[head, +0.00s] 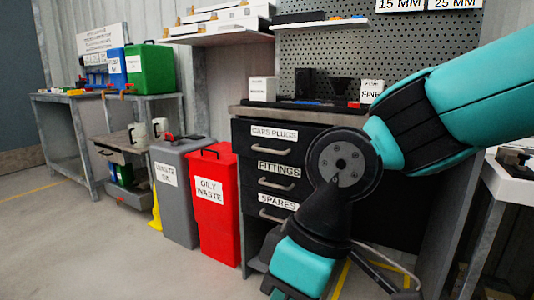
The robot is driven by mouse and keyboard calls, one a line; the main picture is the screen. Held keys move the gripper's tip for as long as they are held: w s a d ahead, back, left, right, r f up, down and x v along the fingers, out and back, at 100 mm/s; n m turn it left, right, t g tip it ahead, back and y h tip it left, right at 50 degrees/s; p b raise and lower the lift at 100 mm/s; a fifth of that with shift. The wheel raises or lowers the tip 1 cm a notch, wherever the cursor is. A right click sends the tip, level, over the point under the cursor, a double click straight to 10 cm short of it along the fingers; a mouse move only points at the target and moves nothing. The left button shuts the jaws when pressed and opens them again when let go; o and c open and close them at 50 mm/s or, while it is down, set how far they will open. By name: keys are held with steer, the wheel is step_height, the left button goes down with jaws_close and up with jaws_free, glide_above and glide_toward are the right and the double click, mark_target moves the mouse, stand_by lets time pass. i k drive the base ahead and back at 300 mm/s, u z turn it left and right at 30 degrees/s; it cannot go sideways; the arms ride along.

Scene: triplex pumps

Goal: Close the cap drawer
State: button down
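The cap drawer (250,142) is the top black drawer of the cabinet under the workbench, labelled CAPS PLUGS. Its grey bar handle (270,151) faces the room and nothing touches it. Its front looks close to level with the drawers below; I cannot tell whether it stands out a little. My arm crosses in front of the cabinet's right side, hiding the drawer's right end. The arm bends down to the bottom edge of the picture. My gripper's fingers are not in view.
Below are the FITTINGS drawer (257,181) and SPARES drawer (255,207). A red oily waste bin (215,225) and grey waste bin (180,215) stand left of the cabinet. The bench top holds a white box (262,90). Open floor (100,250) lies at front left.

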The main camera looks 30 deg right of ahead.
mark_target(288, 142)
steer(key=u, duration=0.5)
steer(key=i, duration=1.1)
steer(key=z, duration=0.65)
